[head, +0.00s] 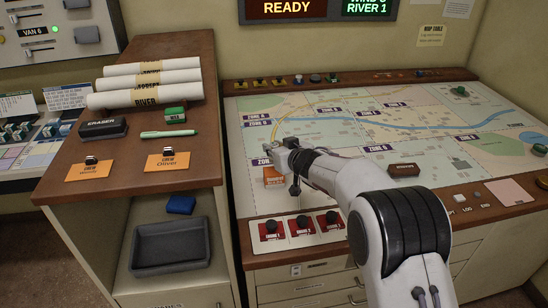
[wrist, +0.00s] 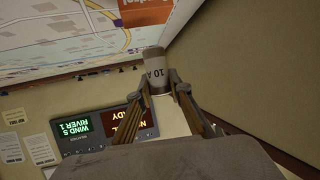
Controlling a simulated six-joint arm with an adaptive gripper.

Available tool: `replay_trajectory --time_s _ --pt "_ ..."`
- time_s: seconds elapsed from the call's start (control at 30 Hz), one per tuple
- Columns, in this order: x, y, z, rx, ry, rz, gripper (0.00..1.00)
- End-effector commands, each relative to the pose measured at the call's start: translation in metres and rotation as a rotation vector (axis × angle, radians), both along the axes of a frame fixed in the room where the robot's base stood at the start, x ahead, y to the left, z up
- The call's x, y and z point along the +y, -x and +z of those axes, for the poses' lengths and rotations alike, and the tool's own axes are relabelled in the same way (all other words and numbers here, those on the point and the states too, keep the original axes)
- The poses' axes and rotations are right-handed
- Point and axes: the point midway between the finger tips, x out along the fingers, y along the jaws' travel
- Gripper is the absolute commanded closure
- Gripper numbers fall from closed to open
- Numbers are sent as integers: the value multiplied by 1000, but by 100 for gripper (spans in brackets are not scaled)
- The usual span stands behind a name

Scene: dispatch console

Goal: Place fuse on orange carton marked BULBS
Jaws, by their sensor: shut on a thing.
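The fuse, a grey-white cylinder marked "10 A" (wrist: 157,68), is held between the fingertips of my gripper (wrist: 162,84). In the head view the fuse cannot be made out clearly. My gripper (head: 288,152) is there just above and slightly to the right of a small orange carton (head: 273,178) on the left side of the map table. The carton's marking is too small to read in the head view. An orange patch with pale lettering (wrist: 132,12) shows at the top of the wrist view, beyond the fuse, apparently the carton.
The map table (head: 350,110) is mostly clear around the carton. Red switch panels (head: 300,226) lie in front, and a dark red-brown block (head: 403,170) lies to the right. A wooden cabinet (head: 207,120) stands at left, with rolled maps (head: 145,94) on top.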

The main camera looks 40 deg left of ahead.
Motion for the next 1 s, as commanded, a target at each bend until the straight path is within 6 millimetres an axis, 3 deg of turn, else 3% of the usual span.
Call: replay_trajectory --time_s 0.5,1.0 --pt "0 0 -35 0 0 -1 100" --pt "0 0 -40 0 0 -1 100"
